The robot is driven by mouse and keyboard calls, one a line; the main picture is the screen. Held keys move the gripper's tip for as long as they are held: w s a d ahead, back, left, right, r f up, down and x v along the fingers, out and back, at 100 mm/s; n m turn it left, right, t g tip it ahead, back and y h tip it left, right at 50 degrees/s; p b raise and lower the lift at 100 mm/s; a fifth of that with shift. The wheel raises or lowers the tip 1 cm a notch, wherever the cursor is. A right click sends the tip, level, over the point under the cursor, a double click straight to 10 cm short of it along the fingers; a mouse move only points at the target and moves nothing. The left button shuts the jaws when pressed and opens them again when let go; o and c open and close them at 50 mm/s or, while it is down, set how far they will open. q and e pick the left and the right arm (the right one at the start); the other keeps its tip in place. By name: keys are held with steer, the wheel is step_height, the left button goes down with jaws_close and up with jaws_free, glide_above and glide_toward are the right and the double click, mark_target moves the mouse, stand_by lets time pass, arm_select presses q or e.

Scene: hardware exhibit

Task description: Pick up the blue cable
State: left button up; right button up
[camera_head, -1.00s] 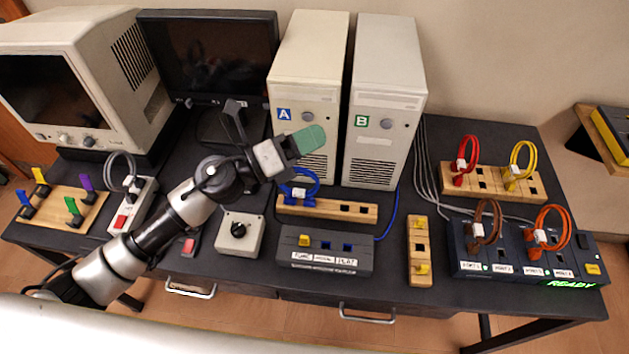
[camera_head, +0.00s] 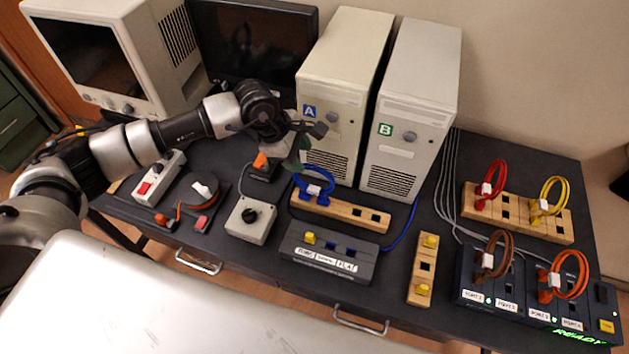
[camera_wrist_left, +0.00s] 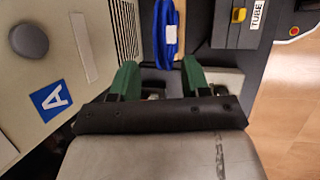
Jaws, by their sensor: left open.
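The blue cable (camera_head: 314,184) is a coiled loop with a white tag, standing at the left end of a wooden socket block (camera_head: 345,212) in front of tower A. It also shows in the left wrist view (camera_wrist_left: 168,35), upright in the picture just beyond my fingers. My left gripper (camera_head: 300,150) is just behind and above the cable, beside tower A's front. In the left wrist view its two green fingers (camera_wrist_left: 158,76) are apart with nothing held, and the cable lies ahead of the gap between them. My right gripper is not in view.
Tower A (camera_head: 341,90) and tower B (camera_head: 408,110) stand close behind. A grey switch box (camera_head: 250,220) and a TUBE-labelled box (camera_head: 330,252) sit in front. Red (camera_head: 490,180), yellow (camera_head: 552,195), brown (camera_head: 494,252) and orange (camera_head: 568,275) cables stand at the right.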

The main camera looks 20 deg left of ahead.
mark_target(307, 166)
arm_select(q)
steer(key=shift+w+d+f+p, duration=0.1)
steer(key=shift+d+f+p, duration=0.2)
steer(key=shift+f+p, duration=0.2)
steer(key=p+x, duration=0.1)
steer(key=x, duration=0.2)
steer(key=shift+f+p, duration=0.35)
steer(key=shift+d+f, duration=0.15)
steer(key=shift+f, duration=0.3)
jaws_close()
